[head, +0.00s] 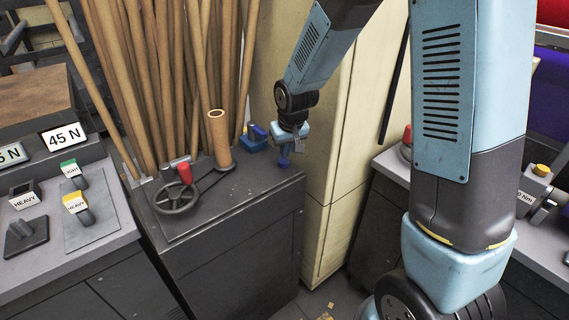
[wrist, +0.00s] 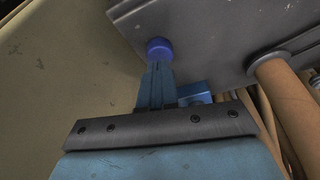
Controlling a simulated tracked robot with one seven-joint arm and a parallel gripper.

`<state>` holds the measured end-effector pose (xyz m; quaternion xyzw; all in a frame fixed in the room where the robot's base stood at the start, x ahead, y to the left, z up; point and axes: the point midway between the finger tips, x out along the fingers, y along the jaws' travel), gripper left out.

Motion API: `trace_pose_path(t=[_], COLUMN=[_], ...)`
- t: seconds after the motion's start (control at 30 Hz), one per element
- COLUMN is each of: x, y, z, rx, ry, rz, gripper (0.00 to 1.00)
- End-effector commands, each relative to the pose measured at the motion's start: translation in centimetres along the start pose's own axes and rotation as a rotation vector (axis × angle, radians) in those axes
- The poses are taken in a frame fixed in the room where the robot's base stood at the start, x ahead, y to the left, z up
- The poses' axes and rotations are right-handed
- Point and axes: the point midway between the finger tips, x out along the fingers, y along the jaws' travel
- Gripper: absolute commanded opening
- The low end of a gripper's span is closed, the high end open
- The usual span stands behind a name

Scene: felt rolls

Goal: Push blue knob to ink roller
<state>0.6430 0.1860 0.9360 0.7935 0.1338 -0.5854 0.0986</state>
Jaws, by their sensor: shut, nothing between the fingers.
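The blue knob (wrist: 160,48) is a short round piece at the tip of my fingers in the wrist view. In the head view it is small and low at my fingertips (head: 284,163), over the right end of the dark cabinet top. My gripper (head: 285,154) is shut and empty, pointing down. It also shows in the wrist view (wrist: 157,66). Its tips look close to or against the knob; I cannot tell if they touch. A blue block with a darker part (head: 254,138) stands just left of my gripper; I cannot tell if it is the ink roller.
An upright wooden tube (head: 220,140) and a handwheel with a red knob (head: 176,190) stand to the left on the cabinet (head: 250,191). Long wooden rods lean behind. A cream cupboard (head: 325,150) rises close on the right.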

Motion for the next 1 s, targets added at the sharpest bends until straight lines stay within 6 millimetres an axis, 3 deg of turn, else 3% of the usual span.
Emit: trace_pose_path(t=[1.0], x=[2.2], y=[0.0], z=[0.7], rx=[0.001], ry=[-0.001], rz=[0.000], gripper=[0.00])
